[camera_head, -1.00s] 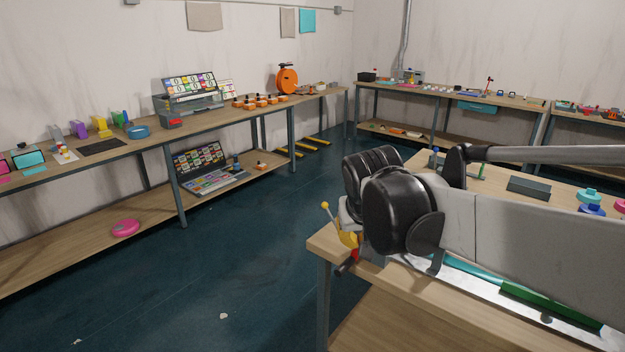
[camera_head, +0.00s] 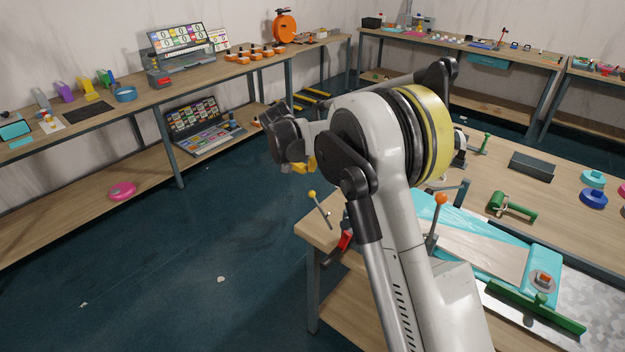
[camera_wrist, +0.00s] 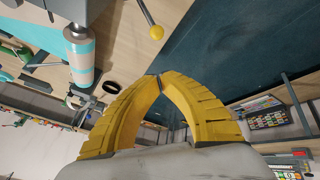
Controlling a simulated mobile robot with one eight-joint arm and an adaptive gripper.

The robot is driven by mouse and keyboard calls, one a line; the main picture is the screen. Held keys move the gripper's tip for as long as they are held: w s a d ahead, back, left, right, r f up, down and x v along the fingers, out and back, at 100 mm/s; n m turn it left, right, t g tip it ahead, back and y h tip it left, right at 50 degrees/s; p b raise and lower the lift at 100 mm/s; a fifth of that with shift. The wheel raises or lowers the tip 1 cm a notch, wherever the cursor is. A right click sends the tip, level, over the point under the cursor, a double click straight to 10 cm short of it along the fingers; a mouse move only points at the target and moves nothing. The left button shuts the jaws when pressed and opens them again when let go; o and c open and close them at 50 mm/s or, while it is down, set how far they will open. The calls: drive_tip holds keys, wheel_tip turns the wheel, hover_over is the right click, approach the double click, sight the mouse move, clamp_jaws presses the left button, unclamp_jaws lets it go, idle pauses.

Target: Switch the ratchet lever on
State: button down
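A lever with a thin metal rod and yellow ball (camera_head: 312,194) sticks up at the workbench's left corner; its ball also shows at the top of the wrist view (camera_wrist: 156,32). A second lever with an orange ball (camera_head: 441,198) stands upright beside the teal sheet. I cannot tell for sure which is the ratchet lever. My gripper (camera_wrist: 160,78) has yellow curved fingers whose tips meet, with nothing seen between them. It is apart from the yellow ball. In the head view only a bit of yellow finger (camera_head: 304,167) shows behind my wrist.
The workbench (camera_head: 312,232) carries a red-handled part (camera_head: 344,240), a green clamp (camera_head: 512,206), a dark grey box (camera_head: 531,166) and a green bar (camera_head: 535,308). A long shelf table (camera_head: 140,100) stands along the left wall. The dark floor between is mostly clear.

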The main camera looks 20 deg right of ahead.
drive_tip(key=shift+s, duration=0.1)
wheel_tip(320, 180, down, 8)
drive_tip(key=d+b, duration=0.2)
drive_tip(key=shift+d+b, duration=0.15)
drive_tip(key=shift+b, duration=0.2)
idle(0.3)
drive_tip(key=shift+r, duration=0.15)
